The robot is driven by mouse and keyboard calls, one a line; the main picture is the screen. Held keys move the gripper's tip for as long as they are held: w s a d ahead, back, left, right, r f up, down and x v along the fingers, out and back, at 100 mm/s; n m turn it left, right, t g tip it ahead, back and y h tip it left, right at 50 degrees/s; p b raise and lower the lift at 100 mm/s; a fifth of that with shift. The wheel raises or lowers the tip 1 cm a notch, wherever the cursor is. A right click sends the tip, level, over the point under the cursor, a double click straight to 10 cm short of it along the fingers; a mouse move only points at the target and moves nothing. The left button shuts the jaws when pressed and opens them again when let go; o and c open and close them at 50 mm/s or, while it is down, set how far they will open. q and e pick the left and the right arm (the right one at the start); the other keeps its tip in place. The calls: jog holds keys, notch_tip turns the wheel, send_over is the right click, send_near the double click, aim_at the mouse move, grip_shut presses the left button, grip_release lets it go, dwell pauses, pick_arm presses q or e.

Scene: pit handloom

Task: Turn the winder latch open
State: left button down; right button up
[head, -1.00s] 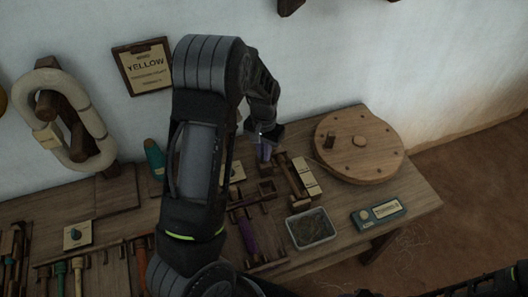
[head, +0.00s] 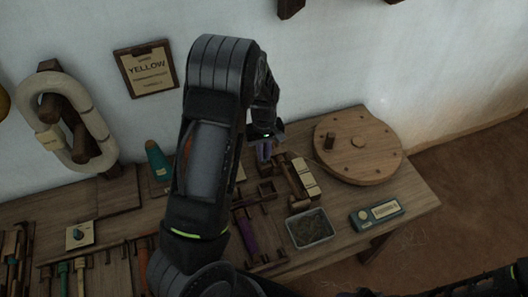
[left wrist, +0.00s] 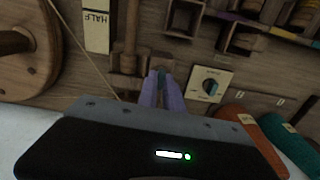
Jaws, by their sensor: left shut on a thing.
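My left gripper (head: 264,151) reaches down over the back of the bench in the head view. In the left wrist view its two purple fingers (left wrist: 162,93) are close together. They are shut on a small dark teal piece (left wrist: 161,74), which looks like the winder latch, mostly hidden between the tips. It sits beside a wooden fitting (left wrist: 130,62), next to a cream block marked HALF (left wrist: 97,25). In the head view the fingers and wrist hide the latch, so its angle cannot be told. My right gripper is not in view.
A round wooden wheel (head: 372,158) with a peg stands right of the gripper. A cream dial plate (left wrist: 222,78) lies close to the fingers. A grey tray (head: 310,228) and a teal box (head: 377,214) lie nearer the front. The wall is close behind.

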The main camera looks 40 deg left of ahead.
pick_arm(q)
jog(key=shift+n, duration=0.3)
jog(key=c, duration=1.5)
grip_release()
jog(key=shift+r, duration=0.1)
notch_tip(320, 180, up, 8)
jog(key=shift+f, duration=0.15)
